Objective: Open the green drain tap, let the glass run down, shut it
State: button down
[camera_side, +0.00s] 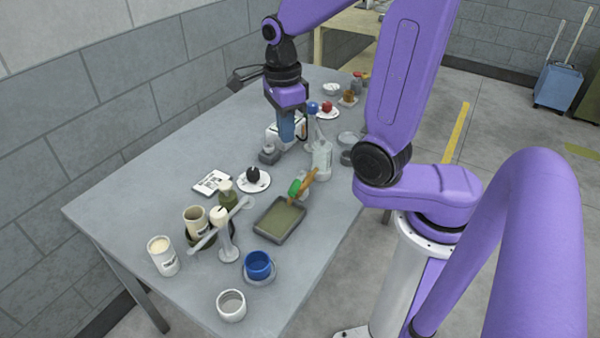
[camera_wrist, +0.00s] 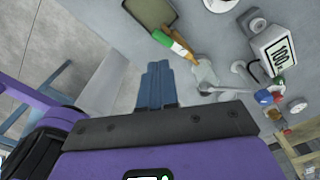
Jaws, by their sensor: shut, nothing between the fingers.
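The fingers also show in the wrist view (camera_wrist: 158,68), apart from the tap.
The tray (camera_side: 262,236) lies below the tap. A blue knob (camera_side: 313,107) and a red knob (camera_side: 327,106) are near my gripper. A white box marked 100 (camera_wrist: 280,52) stands close by. Cups, a blue pot (camera_side: 258,264) and a grey lever stand (camera_side: 228,248) crowd the near end.

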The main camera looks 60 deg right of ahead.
jog(key=s+d+m, duration=0.2)
jog(key=m, duration=0.7)
send_over(295, 183)
jog(key=s, duration=0.3)
notch_tip(295, 183, down, 11)
jog(key=shift+w+d+f, duration=0.15)
jog(key=shift+w+f, duration=0.35)
jog(key=shift+f, duration=0.05)
jog(key=shift+w+d+f, duration=0.15)
jog(key=shift+w+f, duration=0.35)
jog(key=shift+f, duration=0.05)
jog(key=shift+w+a+f, duration=0.25)
jog(key=shift+w+f, duration=0.15)
jog(key=shift+w, duration=0.25)
jog(key=shift+s, duration=0.1)
